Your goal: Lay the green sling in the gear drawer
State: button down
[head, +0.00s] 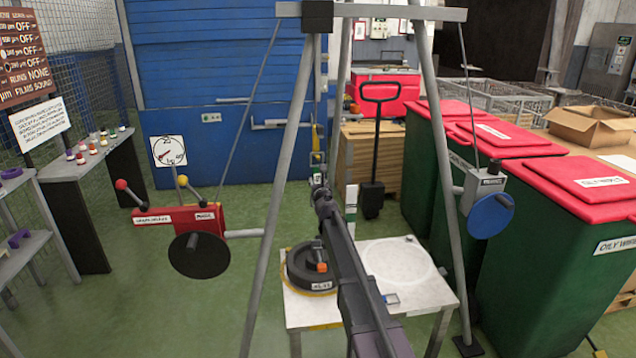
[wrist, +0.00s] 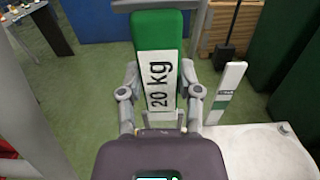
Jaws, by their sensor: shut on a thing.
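My gripper (wrist: 159,75) is shut on a flat, upright green piece (wrist: 158,28) with a white "20 kg" label, which I take to be the green sling. The fingers lie along both its sides, and its top reaches up to a grey bar at the picture's upper edge. In the head view my gripper (head: 320,183) is below the tripod's top, near the hanging hook (head: 317,158); the green piece is mostly hidden there. I cannot make out a gear drawer for certain in either view.
Grey tripod legs (head: 272,200) stand around my arm. A red winch (head: 185,220) is left, green bins (head: 530,260) right, a blue wall (head: 220,60) behind.

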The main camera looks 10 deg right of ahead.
jog(key=shift+r+p, duration=0.85)
jog(key=shift+s, duration=0.15)
dwell(0.6)
jog(key=s, duration=0.8)
jog(key=shift+s, duration=0.35)
dwell(1.4)
dwell(0.4)
